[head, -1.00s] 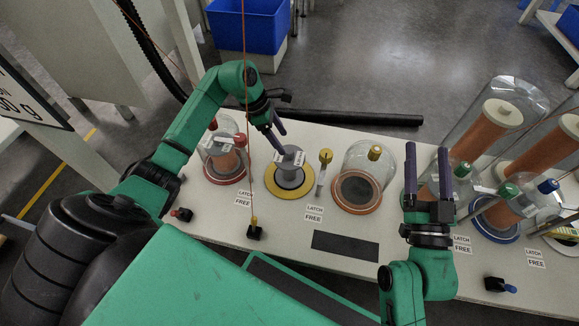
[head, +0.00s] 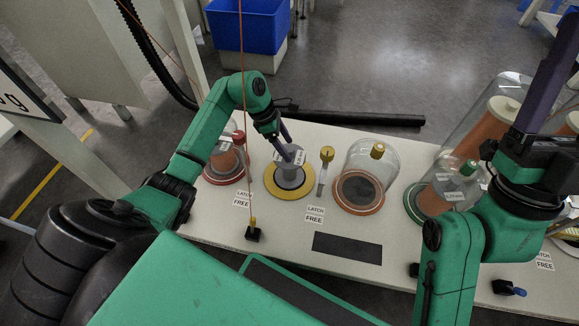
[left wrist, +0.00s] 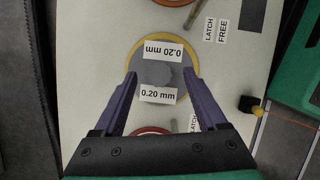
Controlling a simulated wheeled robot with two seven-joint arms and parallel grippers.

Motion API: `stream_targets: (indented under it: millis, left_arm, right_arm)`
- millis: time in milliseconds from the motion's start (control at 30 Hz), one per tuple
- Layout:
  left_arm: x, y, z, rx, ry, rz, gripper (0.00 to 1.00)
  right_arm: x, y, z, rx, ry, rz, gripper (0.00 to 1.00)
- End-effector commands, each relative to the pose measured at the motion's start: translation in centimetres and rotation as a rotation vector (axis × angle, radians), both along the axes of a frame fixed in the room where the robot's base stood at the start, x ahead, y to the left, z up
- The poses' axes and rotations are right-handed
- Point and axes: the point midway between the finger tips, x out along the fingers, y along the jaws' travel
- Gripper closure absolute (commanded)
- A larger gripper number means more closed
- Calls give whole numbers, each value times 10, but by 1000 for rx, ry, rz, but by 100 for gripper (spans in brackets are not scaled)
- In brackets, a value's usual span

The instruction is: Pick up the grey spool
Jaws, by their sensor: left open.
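The grey spool (head: 272,164) stands on a yellow-rimmed round base (head: 272,191) on the table, with no glass dome over it. It has white labels, which read 0.20 mm in the left wrist view (left wrist: 150,72). My left gripper (head: 293,153) is open at the spool's top. In the left wrist view its two purple fingers (left wrist: 160,75) lie on either side of the grey top; I cannot tell whether they touch it. My right gripper (head: 548,85) is raised at the far right, its fingers overlapping in the picture.
A glass dome with a yellow knob (head: 377,150) stands right of the spool on an orange-rimmed base. A red-knobbed dome (head: 238,137) stands close on the left. A yellow-topped post (head: 326,155) is beside the spool. Taller domes over copper-coloured spools (head: 490,120) stand right.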

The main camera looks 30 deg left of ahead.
Motion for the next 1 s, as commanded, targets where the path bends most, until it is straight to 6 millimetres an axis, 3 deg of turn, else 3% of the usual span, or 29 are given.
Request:
stream_targets:
  millis: [233, 267, 400, 433, 467, 1000]
  left_arm:
    - [0, 0, -1, 0, 0, 0, 26]
    - [0, 0, -1, 0, 0, 0, 30]
    - [0, 0, -1, 0, 0, 0, 83]
    - [0, 0, -1, 0, 0, 0, 95]
    - [0, 0, -1, 0, 0, 0, 100]
    - [0, 0, -1, 1, 0, 0, 100]
  right_arm:
    - [-4, -1, 5, 4, -20, -2, 26]
    - [-4, -1, 5, 4, -20, -2, 26]
    - [-4, -1, 5, 4, -19, -2, 26]
    - [-4, -1, 5, 4, -19, -2, 26]
    - [-4, -1, 5, 4, -19, -2, 26]
    - [-4, -1, 5, 4, -18, -2, 26]
